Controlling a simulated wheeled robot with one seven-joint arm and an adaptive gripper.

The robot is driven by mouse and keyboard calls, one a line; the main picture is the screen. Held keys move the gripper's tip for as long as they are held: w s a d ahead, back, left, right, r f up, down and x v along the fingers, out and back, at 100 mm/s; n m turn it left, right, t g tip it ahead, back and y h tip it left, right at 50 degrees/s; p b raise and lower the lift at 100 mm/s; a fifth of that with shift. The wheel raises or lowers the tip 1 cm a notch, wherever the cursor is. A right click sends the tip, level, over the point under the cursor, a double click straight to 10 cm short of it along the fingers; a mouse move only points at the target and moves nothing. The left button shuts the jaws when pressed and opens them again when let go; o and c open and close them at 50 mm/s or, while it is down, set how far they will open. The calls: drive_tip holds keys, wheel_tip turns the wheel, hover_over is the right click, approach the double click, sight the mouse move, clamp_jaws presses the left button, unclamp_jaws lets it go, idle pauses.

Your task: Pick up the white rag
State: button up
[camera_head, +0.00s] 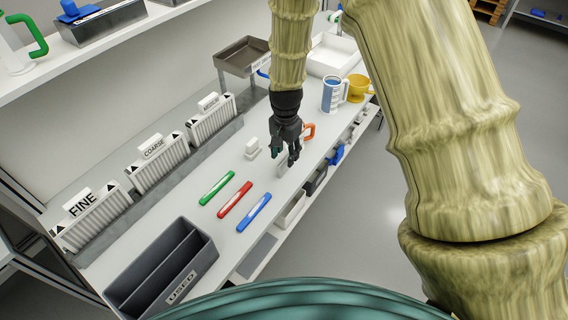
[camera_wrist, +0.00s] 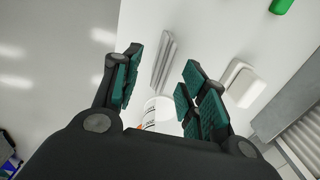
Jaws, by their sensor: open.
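A pale, folded strip with ridges (camera_wrist: 164,60), which looks like the white rag, lies on the white counter; part of it shows beside my fingers in the head view (camera_head: 283,168). My gripper (camera_head: 286,156) points down over the counter close to it. In the wrist view my open gripper (camera_wrist: 160,66) has its teal-padded fingers on either side of the strip's near part. The gap between the pads looks empty, and I cannot tell how high they are.
A small white block (camera_head: 251,149) sits left of my gripper. Green (camera_head: 217,188), red (camera_head: 235,199) and blue (camera_head: 254,212) markers lie nearer. A grey USED bin (camera_head: 205,262) stands at the near end.

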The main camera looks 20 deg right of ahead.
sight(284, 158)
drive_tip(key=shift+w+a+f+p, duration=0.15)
drive_tip(key=shift+f+p, duration=0.6)
drive_tip(key=shift+f, duration=1.5)
clamp_jaws()
